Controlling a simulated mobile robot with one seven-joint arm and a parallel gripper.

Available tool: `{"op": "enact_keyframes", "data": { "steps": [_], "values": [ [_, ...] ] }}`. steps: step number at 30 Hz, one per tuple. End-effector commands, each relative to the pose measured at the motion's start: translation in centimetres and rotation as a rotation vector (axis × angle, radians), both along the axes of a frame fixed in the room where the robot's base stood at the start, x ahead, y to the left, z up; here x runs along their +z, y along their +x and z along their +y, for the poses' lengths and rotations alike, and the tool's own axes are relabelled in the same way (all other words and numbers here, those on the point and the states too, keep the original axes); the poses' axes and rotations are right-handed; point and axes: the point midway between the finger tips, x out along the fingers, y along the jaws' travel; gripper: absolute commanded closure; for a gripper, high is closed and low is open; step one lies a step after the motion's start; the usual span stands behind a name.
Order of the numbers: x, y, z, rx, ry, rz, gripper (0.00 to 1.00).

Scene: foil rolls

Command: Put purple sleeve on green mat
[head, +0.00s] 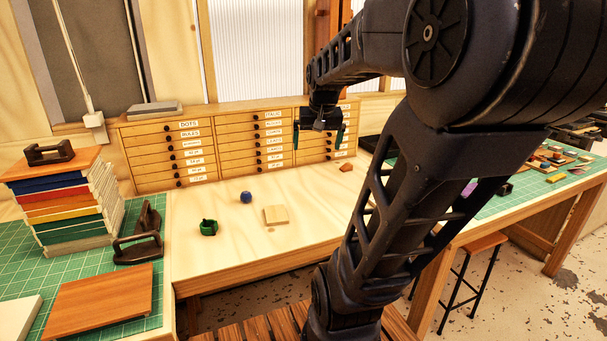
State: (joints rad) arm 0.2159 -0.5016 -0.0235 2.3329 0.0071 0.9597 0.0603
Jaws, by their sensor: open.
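My gripper (319,138) hangs open and empty over the back of the pale wooden table, in front of the drawer cabinet. I see no clear purple sleeve. A small purple patch (468,189) shows through and beside my arm on the right table, too hidden to name. A green gridded mat (88,334) covers the left table. Another green gridded mat (503,204) covers the right table, partly behind my arm. On the pale table are a green ring-like piece (208,227), a dark blue ball-like piece (246,197) and a flat beige block (276,214).
A stack of coloured books (75,205), a dark metal bracket (139,240) and a brown board (98,301) occupy the left mat. An orange piece (346,167) lies near the drawer cabinet (240,145). Several small pieces lie on the right table. A stool (474,250) stands below it.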

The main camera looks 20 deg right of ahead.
Motion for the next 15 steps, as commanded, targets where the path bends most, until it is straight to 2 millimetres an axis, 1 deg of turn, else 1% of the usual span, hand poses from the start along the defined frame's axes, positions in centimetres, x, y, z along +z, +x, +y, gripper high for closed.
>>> {"op": "enact_keyframes", "data": {
  "steps": [1,3,6,10,12,15],
  "values": [
    [-0.4,-1.4,1.6,0.046,-0.007,-0.009,0.0],
    [-1.1,-3.2,3.5,0.104,-0.016,-0.018,0.0],
    [-2.2,-5.6,5.6,0.179,-0.028,-0.029,0.0],
    [-3.4,-8.0,7.3,0.249,-0.04,-0.04,0.0],
    [-3.9,-8.7,7.8,0.274,-0.043,-0.043,0.0],
    [-4.3,-9.3,8.2,0.292,-0.047,-0.045,0.0]
  ]
}}
